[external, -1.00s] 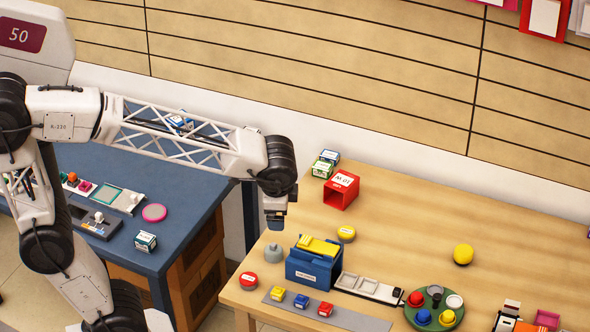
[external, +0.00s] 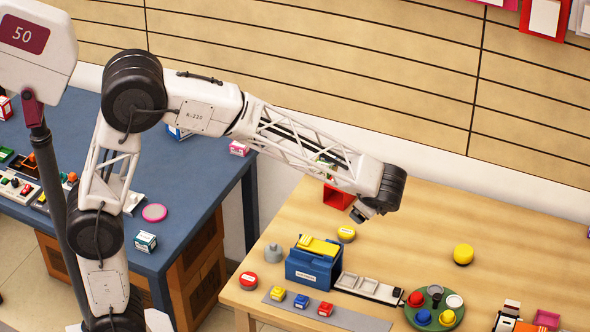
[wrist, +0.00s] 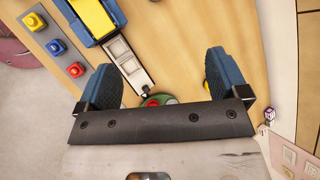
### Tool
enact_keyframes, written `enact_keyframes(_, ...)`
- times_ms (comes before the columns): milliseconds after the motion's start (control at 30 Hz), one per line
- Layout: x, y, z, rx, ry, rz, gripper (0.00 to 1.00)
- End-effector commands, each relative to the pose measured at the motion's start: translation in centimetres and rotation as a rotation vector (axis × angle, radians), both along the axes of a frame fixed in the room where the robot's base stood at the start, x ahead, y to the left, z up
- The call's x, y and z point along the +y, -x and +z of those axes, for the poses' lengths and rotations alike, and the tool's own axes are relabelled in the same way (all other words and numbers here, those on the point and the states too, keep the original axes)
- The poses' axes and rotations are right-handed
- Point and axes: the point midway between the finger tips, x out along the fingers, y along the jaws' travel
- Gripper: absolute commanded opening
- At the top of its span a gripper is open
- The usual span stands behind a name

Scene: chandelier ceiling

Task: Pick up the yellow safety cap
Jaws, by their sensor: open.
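A yellow domed cap (external: 463,254) sits alone on the wooden table, right of centre. A smaller yellow cap (external: 447,318) sits on the round green tray (external: 433,292) at the front, among red, blue, black and white pieces. I cannot tell which is the safety cap. My gripper (external: 358,214) is above the table, left of and apart from both. In the wrist view its two blue fingers (wrist: 162,62) are spread and empty. A sliver of yellow (wrist: 207,88) shows by the right finger; I cannot tell which cap it is. The gripper bar partly hides the green tray.
A blue bin (external: 313,268) with yellow contents stands front left, near a grey knob and a round red piece. A grey strip (external: 345,317) holds yellow, blue and red blocks. A round yellow-topped piece (external: 346,233) and red box (external: 337,198) lie near my gripper. The table's right middle is open.

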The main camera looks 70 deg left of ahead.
Motion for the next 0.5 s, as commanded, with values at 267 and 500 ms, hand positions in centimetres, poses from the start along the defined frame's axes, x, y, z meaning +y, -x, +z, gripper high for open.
enact_keyframes(267, -1.3, -6.6, -3.4, 0.081, -0.126, -0.142, 0.93)
enact_keyframes(500, -2.7, -12.1, -6.6, 0.148, -0.234, -0.263, 0.93)
